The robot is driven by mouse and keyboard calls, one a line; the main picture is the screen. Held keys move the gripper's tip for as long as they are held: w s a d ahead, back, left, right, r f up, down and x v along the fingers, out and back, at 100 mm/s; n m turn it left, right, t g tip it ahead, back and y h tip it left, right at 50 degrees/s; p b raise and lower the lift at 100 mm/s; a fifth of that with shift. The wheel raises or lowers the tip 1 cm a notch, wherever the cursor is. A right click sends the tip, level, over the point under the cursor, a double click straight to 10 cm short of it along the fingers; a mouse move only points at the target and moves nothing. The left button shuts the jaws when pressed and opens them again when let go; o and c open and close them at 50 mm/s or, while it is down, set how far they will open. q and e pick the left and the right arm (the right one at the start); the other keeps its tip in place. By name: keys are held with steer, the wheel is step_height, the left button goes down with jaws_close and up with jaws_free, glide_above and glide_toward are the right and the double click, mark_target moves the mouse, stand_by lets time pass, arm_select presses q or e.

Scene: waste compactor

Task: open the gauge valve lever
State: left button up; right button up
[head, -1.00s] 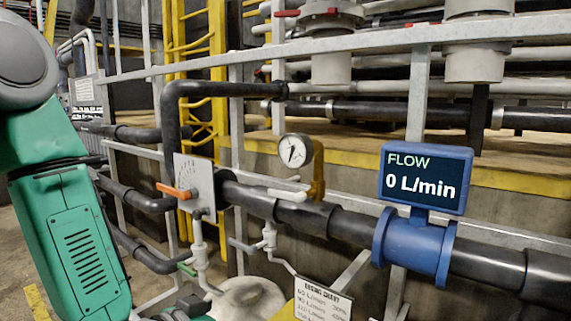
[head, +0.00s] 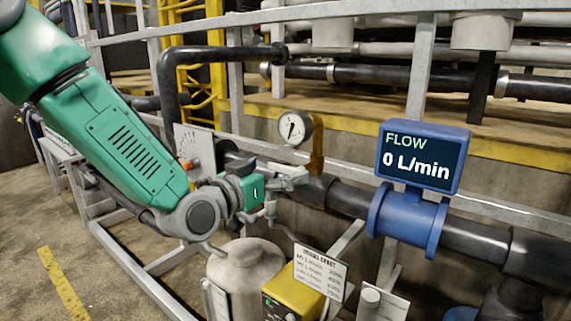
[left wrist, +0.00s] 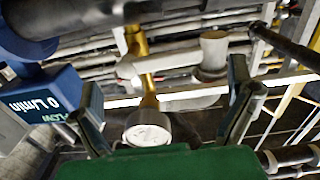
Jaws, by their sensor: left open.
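The round pressure gauge (head: 294,128) stands on a yellow stem (head: 318,150) rising from the black pipe. My left gripper (head: 297,177) is in front of the pipe, just below the gauge and left of the stem. It covers the place of the white lever, which I cannot make out in the head view. In the left wrist view, the gauge (left wrist: 147,131) and yellow stem (left wrist: 144,72) show between the two spread fingers. A pale bar crosses near the stem; I cannot tell whether it is the lever. The left gripper is open. My right gripper is out of view.
A blue flow meter (head: 425,158) reading 0 L/min sits on the pipe to the right. A white dial plate (head: 193,150) with an orange lever (head: 187,165) is left of my gripper. A chart (head: 320,272) and a yellow box (head: 290,293) are below. Grey rails run behind and beside.

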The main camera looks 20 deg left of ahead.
arm_select(q)
steer(key=shift+x, duration=1.45)
steer(key=c, duration=1.7)
